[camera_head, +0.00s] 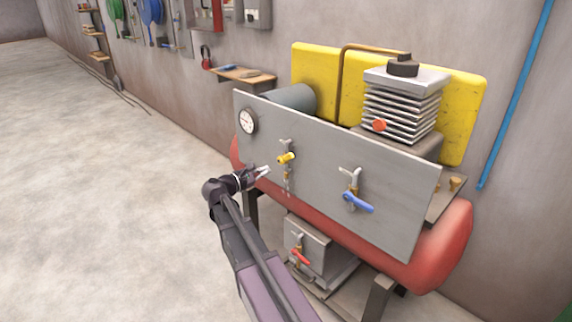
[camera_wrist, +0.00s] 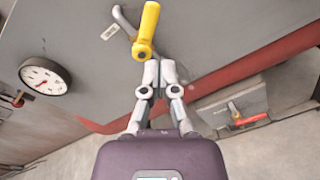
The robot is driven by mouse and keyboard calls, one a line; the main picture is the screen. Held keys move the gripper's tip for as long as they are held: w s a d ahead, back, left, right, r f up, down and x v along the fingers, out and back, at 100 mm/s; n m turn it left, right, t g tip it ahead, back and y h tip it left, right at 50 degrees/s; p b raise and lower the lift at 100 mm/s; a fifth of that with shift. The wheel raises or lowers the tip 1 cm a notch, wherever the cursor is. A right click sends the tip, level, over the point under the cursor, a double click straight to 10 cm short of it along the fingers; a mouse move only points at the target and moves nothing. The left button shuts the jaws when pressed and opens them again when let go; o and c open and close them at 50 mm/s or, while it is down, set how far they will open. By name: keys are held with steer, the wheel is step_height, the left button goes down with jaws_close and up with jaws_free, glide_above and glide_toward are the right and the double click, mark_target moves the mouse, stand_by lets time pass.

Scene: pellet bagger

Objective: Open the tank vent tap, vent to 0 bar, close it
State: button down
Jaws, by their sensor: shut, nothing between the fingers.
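A grey panel (camera_head: 318,158) in front of a red tank (camera_head: 448,245) carries a tap with a yellow handle (camera_head: 287,158) and one with a blue lever (camera_head: 358,203). A red-handled tap (camera_head: 301,258) sits lower, on a grey box. No readable label shows which one is the tank vent tap. A white round gauge (camera_head: 248,121) is at the panel's left; its reading is too small to tell. My gripper (camera_head: 264,171) is shut and empty, left of and below the yellow handle. In the wrist view, the yellow handle (camera_wrist: 146,28) is just beyond my fingertips (camera_wrist: 160,66).
A compressor block with metal fins (camera_head: 400,105) and a yellow guard (camera_head: 465,110) stand behind the panel. A small wooden shelf (camera_head: 245,76) is on the wall. The floor (camera_head: 110,190) to the left is clear.

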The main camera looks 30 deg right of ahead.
mark_target(286, 158)
steer(key=shift+s+d+f+n+g+y+p, duration=0.15)
steer(key=shift+f+n+g+y+p, duration=0.3)
steer(key=shift+n, duration=1.65)
steer(key=shift+s+d+f+n+g+y+p, duration=0.2)
steer(key=shift+n+g, duration=0.4)
steer(key=shift+n, duration=1.5)
steer(key=shift+s+d+f+n+g+y+p, duration=0.15)
steer(key=shift+f+n+g+y+p, duration=0.3)
steer(key=shift+n, duration=1.65)
steer(key=shift+r, duration=0.2)
steer(key=b+x, duration=0.3)
steer(key=x, duration=0.7)
steer(key=shift+w+a+r+p, duration=0.15)
steer(key=shift+w+r+p, duration=0.45)
steer(key=shift+r+p, duration=0.25)
steer(key=shift+w+a+r+p, duration=0.1)
steer(key=shift+w+r+p, duration=0.45)
steer(key=shift+r+p, duration=0.25)
steer(key=shift+w+a+r, duration=0.1)
steer(key=shift+a, duration=0.15)
